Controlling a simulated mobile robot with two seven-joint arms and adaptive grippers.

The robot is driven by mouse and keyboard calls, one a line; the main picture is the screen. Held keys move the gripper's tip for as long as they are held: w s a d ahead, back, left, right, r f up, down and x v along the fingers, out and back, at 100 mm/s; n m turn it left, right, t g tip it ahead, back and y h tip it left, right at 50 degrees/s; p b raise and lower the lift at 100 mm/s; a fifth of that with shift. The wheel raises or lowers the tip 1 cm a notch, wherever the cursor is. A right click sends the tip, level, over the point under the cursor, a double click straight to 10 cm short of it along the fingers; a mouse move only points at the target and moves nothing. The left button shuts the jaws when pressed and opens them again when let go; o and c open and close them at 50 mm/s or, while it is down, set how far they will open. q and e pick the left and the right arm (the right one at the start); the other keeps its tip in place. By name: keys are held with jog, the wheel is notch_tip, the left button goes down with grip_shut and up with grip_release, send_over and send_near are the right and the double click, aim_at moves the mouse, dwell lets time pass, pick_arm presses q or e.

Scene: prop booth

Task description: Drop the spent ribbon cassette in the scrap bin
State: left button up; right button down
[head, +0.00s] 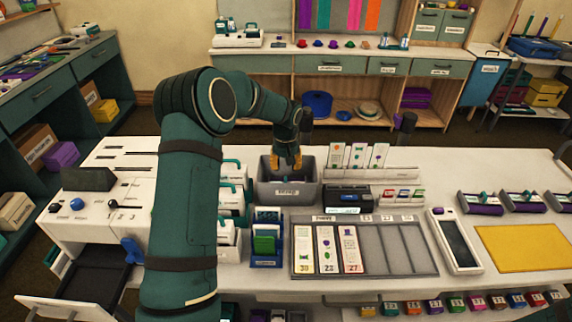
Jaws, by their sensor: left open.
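The grey scrap bin (308,191), with a label on its front wall, stands near the middle of the white table. My left gripper (291,168) reaches in from the left and points down at the bin's opening, its orange fingertips at about rim height or a little inside. It is open, and I see nothing held between the fingers. I cannot make out the spent ribbon cassette; the gripper and the front wall hide much of the bin's inside. My right gripper is not in view.
A dark box (348,199) stands right of the bin, with upright cards (357,156) behind it. A grey tray (404,248) with cards lies in front. A blue holder (266,262) and white devices (229,236) stand to the left. A yellow mat (522,247) lies at right.

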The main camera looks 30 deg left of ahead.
pick_arm(q)
notch_tip(320, 180, up, 12)
jog(key=s, duration=0.1)
jog(key=shift+d, duration=0.3)
dwell(0.7)
